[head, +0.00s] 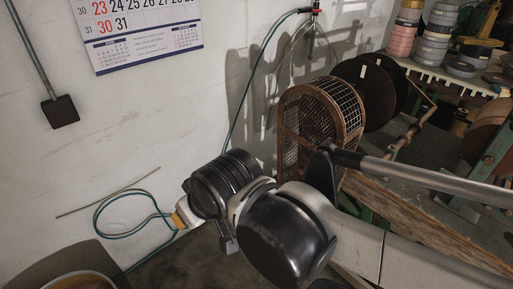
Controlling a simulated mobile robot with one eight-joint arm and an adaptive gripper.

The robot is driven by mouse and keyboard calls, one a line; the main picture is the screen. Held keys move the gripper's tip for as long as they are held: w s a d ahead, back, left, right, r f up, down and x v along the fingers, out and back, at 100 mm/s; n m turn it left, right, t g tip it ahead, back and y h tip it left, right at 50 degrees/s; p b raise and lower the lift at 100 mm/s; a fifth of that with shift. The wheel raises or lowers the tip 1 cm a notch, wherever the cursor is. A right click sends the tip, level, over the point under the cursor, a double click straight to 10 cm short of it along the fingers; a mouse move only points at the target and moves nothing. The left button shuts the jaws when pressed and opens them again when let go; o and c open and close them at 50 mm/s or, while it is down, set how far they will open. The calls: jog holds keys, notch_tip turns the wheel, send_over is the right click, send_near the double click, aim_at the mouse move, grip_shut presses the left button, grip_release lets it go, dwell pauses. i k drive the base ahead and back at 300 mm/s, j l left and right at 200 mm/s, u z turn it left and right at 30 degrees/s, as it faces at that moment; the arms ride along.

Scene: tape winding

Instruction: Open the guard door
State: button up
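A rusty wire-mesh guard (305,120) with an arched front stands on the machine bench, right of centre in the head view. Its mesh front face and curved mesh top form a cage, and I see no gap along the visible edges. My arm crosses in front of its lower part, so its base and any latch there are hidden. I cannot pick out a separate handle or hinge on the guard.
Dark round discs (375,92) stand right behind the guard. The wooden bench edge (425,228) runs to the lower right. Tape rolls (432,48) sit on a back shelf. The white wall (130,130) with a calendar (140,35) and green cable (245,85) bounds the left.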

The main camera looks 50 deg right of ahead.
aim_at(340, 130)
jog(key=i+z, duration=0.45)
jog(key=i+j+z, duration=0.25)
jog(key=i+z, duration=0.2)
jog(key=i+j+z, duration=0.3)
jog(key=z, duration=1.95)
